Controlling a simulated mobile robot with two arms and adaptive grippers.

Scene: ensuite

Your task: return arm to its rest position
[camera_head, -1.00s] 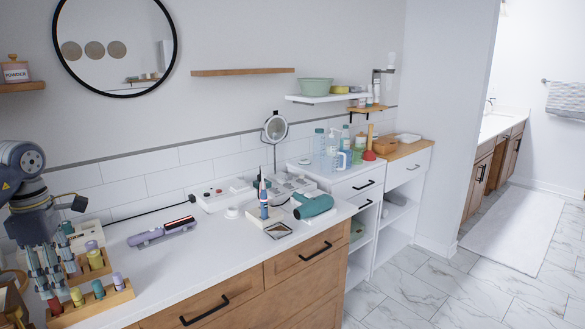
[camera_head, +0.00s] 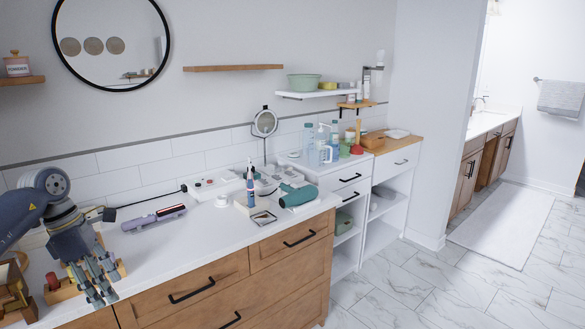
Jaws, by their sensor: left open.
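My left gripper (camera_head: 93,281) comes in from the left and hangs fingers down over the left end of the white counter (camera_head: 175,252). Its fingers are open and I see nothing held between them. The gripper partly hides a wooden rack (camera_head: 57,294) with small bottles behind it. The lower arm (camera_head: 48,205) is bent at the left edge of the view. My right gripper is not in view.
A purple hair straightener (camera_head: 153,219), an electric toothbrush (camera_head: 251,187) and a teal hair dryer (camera_head: 298,195) lie or stand along the counter. A wooden box (camera_head: 12,290) is at the far left.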

